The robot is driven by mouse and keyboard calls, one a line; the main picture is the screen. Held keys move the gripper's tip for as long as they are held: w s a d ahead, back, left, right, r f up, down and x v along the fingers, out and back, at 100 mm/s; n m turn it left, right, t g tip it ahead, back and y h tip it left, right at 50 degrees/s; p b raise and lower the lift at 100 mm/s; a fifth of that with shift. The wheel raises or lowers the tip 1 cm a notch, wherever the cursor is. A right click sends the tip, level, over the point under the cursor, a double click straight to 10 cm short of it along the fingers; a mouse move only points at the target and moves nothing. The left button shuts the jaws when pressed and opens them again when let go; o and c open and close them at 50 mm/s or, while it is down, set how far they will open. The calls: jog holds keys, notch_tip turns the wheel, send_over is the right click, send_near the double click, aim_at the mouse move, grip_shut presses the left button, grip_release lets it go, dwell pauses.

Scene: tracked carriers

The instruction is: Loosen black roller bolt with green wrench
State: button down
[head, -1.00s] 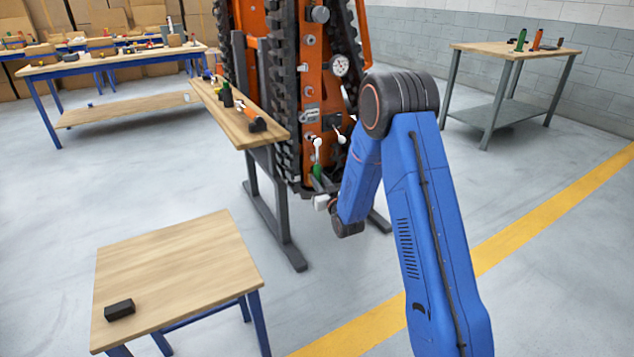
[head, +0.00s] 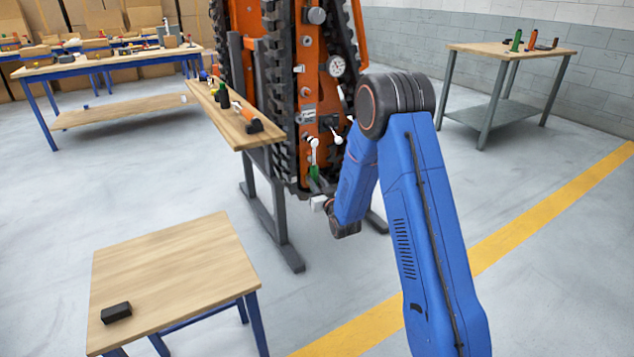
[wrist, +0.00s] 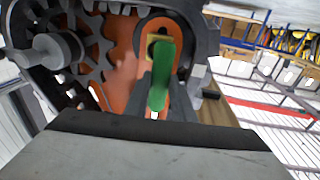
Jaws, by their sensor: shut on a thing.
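My gripper (head: 316,192) is shut on the green wrench (head: 314,173), low at the front of the orange tracked carrier (head: 310,90). The wrench stands upright in the head view, with a pale head above its green handle. In the wrist view the green handle (wrist: 160,78) rises from between my dark jaws (wrist: 160,108) toward a round orange part with a dark and yellow centre. The handle covers part of that centre. I cannot make out the black roller bolt for certain, nor whether the wrench touches it.
A narrow wooden bench (head: 240,136) with tools stands left of the carrier. A low table (head: 180,270) with a black block (head: 116,312) is in the front left. A side table (head: 505,48) with tools stands at the right. The floor between is clear.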

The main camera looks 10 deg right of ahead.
jog(key=shift+s, duration=0.15)
jog(key=shift+s+d, duration=0.3)
jog(key=shift+s, duration=0.5)
jog(key=shift+s+d, duration=0.25)
jog(key=shift+s, duration=0.55)
jog(key=s, duration=0.2)
jog(key=s+d, duration=0.1)
jog(key=shift+s+d, duration=0.1)
jog(key=shift+s, duration=0.3)
